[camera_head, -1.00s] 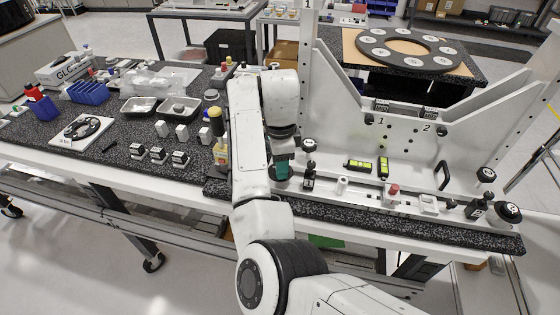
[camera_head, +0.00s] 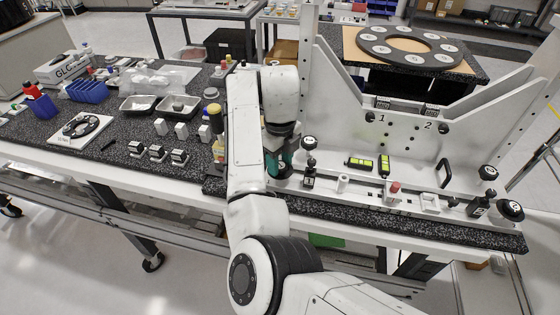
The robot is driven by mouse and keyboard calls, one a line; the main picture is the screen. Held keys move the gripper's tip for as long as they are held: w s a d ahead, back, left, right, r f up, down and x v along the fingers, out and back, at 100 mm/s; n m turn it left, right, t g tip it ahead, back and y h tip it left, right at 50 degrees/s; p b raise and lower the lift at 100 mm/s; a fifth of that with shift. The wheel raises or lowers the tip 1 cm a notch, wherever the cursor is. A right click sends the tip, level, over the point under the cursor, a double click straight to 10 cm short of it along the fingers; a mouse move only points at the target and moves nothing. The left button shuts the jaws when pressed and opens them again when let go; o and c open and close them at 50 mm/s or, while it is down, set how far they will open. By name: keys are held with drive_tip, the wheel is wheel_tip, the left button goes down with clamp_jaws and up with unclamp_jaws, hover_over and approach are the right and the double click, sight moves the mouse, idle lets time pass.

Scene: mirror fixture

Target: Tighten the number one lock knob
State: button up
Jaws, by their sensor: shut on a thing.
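The mirror fixture (camera_head: 400,165) stands on the dark speckled bench at the right, with numbers 1 and 2 on its back plate. My gripper (camera_head: 281,172) points down at the fixture's left front corner, where a teal part shows below my wrist. It is shut on a dark round knob that is mostly hidden under it; no number on that knob is readable. A separate black knob with a white label (camera_head: 310,143) stands just right of my gripper. Another round black knob (camera_head: 510,209) sits at the fixture's right front corner. Small black knobs sit beside the 1 and 2 marks.
Yellow-and-black level vials (camera_head: 358,163), a red-topped part (camera_head: 393,187) and a black handle (camera_head: 443,173) are on the fixture. Bottles (camera_head: 216,130) stand close left of my arm. White-and-black blocks (camera_head: 157,152), trays and a blue rack (camera_head: 88,92) lie farther left.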

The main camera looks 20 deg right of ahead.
drive_tip(key=m+b, duration=0.1)
drive_tip(key=m, duration=0.2)
drive_tip(key=shift+m, duration=0.4)
drive_tip(key=m+b, duration=0.1)
drive_tip(key=b, duration=0.1)
drive_tip(key=shift+w+f+m+b, duration=0.1)
drive_tip(key=shift+f+m+b, duration=0.05)
drive_tip(key=shift+m+b, duration=0.2)
drive_tip(key=m+b, duration=0.2)
drive_tip(key=b, duration=0.3)
drive_tip(key=shift+f+b, duration=0.1)
drive_tip(key=shift+b, duration=0.3)
drive_tip(key=shift+m+b, duration=0.35)
drive_tip(key=shift+b, duration=0.2)
drive_tip(key=shift+r+m+b, duration=0.35)
drive_tip(key=shift+m+b, duration=0.15)
drive_tip(key=shift+b, duration=1.25)
drive_tip(key=o, duration=1.1)
drive_tip(key=shift+c, duration=0.2)
